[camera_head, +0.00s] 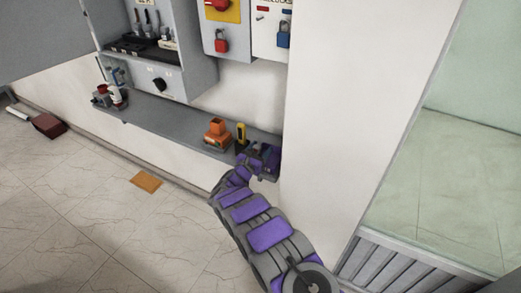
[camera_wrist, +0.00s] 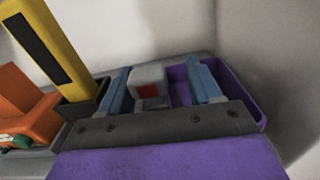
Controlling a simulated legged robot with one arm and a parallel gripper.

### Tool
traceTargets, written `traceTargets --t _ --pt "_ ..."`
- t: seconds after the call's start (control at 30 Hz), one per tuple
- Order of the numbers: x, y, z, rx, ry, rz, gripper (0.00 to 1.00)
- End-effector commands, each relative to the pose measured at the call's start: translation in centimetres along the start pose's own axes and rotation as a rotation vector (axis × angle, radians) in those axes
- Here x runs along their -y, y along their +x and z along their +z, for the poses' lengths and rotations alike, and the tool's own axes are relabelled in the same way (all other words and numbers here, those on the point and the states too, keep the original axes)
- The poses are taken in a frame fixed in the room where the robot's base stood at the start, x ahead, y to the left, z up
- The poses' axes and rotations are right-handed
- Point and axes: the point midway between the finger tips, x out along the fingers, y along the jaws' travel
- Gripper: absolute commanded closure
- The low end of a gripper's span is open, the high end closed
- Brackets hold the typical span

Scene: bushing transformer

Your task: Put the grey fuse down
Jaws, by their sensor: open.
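The grey fuse (camera_wrist: 148,78), a pale grey block with a red patch, sits between the two blue fingers of my gripper (camera_wrist: 162,84) in the wrist view. The fingers are open, with a gap on the right side of the fuse. A purple tray (camera_wrist: 245,92) lies behind and to the right of the fuse. I cannot tell whether the fuse rests in it or beside it. In the head view my gripper (camera_head: 262,153) is at the right end of the grey shelf (camera_head: 170,118), and the fuse cannot be made out.
A yellow device (camera_head: 241,133) in a dark holder and an orange object (camera_head: 216,136) stand just left of my gripper. The white wall is close on the right.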

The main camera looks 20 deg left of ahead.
Motion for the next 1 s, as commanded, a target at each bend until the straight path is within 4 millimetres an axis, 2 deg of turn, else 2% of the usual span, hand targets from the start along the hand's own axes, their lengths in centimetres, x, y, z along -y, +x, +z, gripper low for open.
traceTargets --t 0.17,0.4,0.6,0.8,1.0 --pt "-0.1 -2.1 0.1 -0.001 -0.004 0.002 0.37" --pt "0.0 -7.0 0.3 0.000 -0.002 0.004 0.37" --pt "0.1 -10.2 0.2 0.000 -0.001 0.002 0.37" --pt "0.1 -11.6 0.1 -0.001 0.000 0.001 0.37" --pt "0.1 -11.7 0.0 -0.001 0.001 0.000 0.37"
